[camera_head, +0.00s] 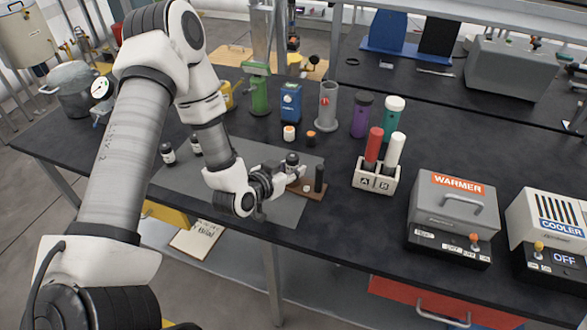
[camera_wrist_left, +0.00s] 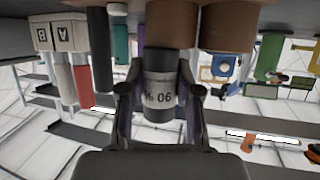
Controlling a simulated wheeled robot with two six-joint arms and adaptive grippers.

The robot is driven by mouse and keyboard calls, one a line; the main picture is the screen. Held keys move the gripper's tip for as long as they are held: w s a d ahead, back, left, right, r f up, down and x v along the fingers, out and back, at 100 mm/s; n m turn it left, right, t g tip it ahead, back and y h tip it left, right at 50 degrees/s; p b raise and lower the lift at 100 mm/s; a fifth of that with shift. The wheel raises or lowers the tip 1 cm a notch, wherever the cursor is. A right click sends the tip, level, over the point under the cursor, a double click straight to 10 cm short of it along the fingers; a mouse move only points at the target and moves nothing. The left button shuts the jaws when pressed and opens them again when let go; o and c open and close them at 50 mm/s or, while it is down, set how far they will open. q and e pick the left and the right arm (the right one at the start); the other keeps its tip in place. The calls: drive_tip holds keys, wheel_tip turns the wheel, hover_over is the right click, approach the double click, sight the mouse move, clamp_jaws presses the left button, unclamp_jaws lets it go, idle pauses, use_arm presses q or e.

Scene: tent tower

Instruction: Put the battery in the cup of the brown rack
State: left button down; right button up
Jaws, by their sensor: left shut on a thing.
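My left gripper (camera_head: 287,172) is shut on the battery (camera_head: 292,159), a short dark cylinder with a pale band. In the left wrist view, which is upside down, the battery (camera_wrist_left: 160,95) sits between both fingers and its label ends in "06". The brown rack (camera_head: 312,194) lies just beside and under the gripper, partly hidden by it. A black upright cylinder (camera_head: 319,178) stands at its right end, with a small white piece to its left. Brown rounded parts (camera_wrist_left: 232,28) show close by in the wrist view. I cannot tell whether the battery touches the rack. My right gripper is not in view.
A white A/B holder (camera_head: 376,182) with red and white tubes stands right of the rack. The warmer (camera_head: 452,200) is farther right.

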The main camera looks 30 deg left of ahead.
use_arm(q)
drive_tip(key=c, duration=0.9)
unclamp_jaws()
drive_tip(key=shift+s+f, duration=0.1)
drive_tip(key=shift+f, duration=0.2)
drive_tip(key=shift+o, duration=0.5)
drive_tip(key=shift+a, duration=0.2)
drive_tip(key=shift+r, duration=0.1)
drive_tip(key=shift+s+r, duration=0.15)
drive_tip(key=shift+s, duration=0.05)
drive_tip(key=v, duration=0.5)
drive_tip(key=shift+s+r, duration=0.2)
drive_tip(key=shift+r, duration=0.1)
drive_tip(key=p, duration=0.8)
approach(287, 169)
drive_tip(key=shift+s+d, duration=0.1)
drive_tip(key=shift+s, duration=0.3)
